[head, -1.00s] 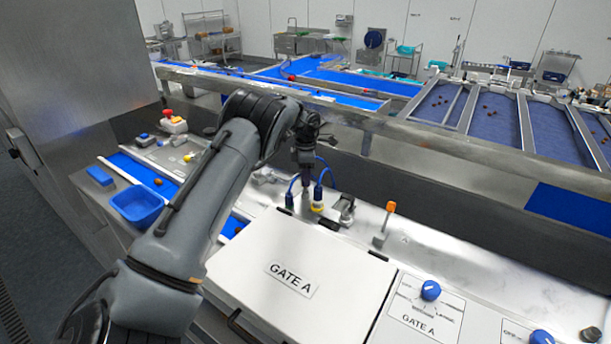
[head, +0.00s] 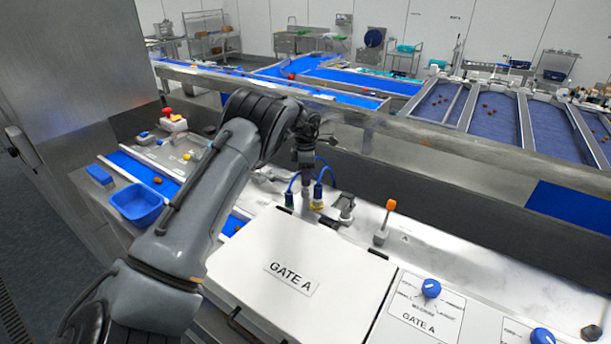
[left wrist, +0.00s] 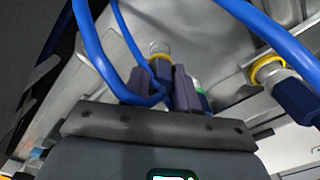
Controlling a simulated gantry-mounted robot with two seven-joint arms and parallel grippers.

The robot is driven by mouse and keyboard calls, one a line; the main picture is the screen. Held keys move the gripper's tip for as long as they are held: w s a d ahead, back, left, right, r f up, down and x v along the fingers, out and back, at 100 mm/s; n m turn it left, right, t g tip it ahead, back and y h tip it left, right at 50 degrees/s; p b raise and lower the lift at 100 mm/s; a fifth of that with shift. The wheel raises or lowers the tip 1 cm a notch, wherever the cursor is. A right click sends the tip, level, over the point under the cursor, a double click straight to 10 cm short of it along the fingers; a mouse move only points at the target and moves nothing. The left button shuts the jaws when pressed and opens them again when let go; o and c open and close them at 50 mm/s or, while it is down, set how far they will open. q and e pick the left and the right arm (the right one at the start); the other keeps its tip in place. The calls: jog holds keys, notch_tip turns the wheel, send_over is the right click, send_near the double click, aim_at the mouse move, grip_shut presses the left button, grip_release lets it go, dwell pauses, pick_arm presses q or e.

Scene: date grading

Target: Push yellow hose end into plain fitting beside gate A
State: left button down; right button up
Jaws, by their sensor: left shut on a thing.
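My left gripper (head: 306,186) is pointed down among the hose fittings behind the GATE A box (head: 330,262). In the left wrist view its two dark fingers (left wrist: 168,88) are shut on a blue hose end, mostly hidden between them. A silver fitting with a pale yellowish ring (left wrist: 158,48) lies just beyond the fingertips; whether the held end touches it cannot be told. Apart to the right, a dark blue connector (left wrist: 293,95) with a yellow ring sits on a blue hose. In the head view a blue connector with yellow at its base (head: 318,193) stands right of the gripper.
A grey latch-like part (head: 344,207) and an orange-tipped post (head: 385,222) stand to the right. Blue hoses (head: 327,172) loop close around the gripper. A blue bin (head: 137,203) stands left of my arm. A steel rail runs behind.

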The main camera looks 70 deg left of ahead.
pick_arm(q)
jog(key=shift+f+b, duration=0.5)
jog(key=shift+f, duration=0.5)
dwell(0.3)
jog(key=c, duration=1.5)
grip_release()
jog(key=shift+c, duration=0.2)
jog(key=o, duration=0.8)
jog(key=shift+c, duration=0.2)
jog(key=shift+o, duration=0.3)
jog(key=shift+o, duration=1.3)
jog(key=shift+r, duration=0.15)
